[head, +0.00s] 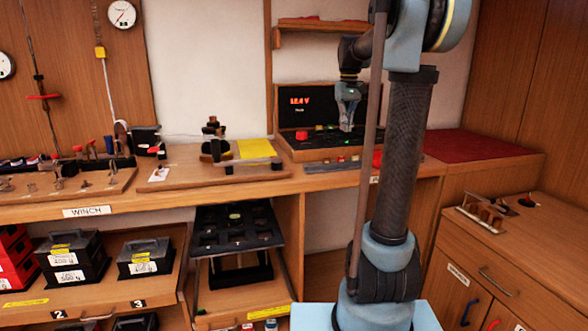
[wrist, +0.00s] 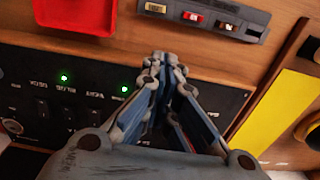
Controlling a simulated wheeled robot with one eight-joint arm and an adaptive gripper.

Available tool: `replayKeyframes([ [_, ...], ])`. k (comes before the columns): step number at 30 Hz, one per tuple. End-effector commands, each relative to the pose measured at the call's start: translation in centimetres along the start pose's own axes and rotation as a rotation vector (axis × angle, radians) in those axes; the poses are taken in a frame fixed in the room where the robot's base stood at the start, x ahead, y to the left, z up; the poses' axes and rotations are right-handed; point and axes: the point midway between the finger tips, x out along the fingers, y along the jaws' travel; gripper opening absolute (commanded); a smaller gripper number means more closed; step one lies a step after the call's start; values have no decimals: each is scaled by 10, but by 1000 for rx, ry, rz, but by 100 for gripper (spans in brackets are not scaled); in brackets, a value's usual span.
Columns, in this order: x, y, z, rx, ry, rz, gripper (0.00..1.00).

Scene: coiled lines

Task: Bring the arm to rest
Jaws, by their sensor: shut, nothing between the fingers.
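My gripper (head: 347,122) hangs pointing down from my arm, over the right part of the black control panel (head: 340,152) on the bench. Its fingers are closed together with nothing between them. In the wrist view my gripper (wrist: 163,58) shows with its fingertips meeting, in front of the same panel (wrist: 60,95), where two green lights glow. I cannot tell from these views whether the fingertips touch the panel. My arm rises from the base at the right of the head view and bends over the bench.
A switch strip (wrist: 205,15) lies along the bench front. A yellow sheet (head: 256,149) and a dark device (head: 213,143) are left of the panel. A red mat (head: 470,146) lies at the right. A shelf (head: 320,27) hangs above. Black cases (head: 70,260) stand below the bench.

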Motion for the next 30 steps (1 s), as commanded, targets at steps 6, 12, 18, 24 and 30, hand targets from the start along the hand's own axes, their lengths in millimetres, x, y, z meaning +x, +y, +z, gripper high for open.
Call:
replayKeyframes([
  [6,9,-7,34,18,15,4,0],
  [12,28,-20,83,44,37,9,0],
  [18,58,-35,139,75,64,14,0],
  [24,95,-48,193,107,90,18,0],
  [30,139,-61,244,139,117,21,0],
])
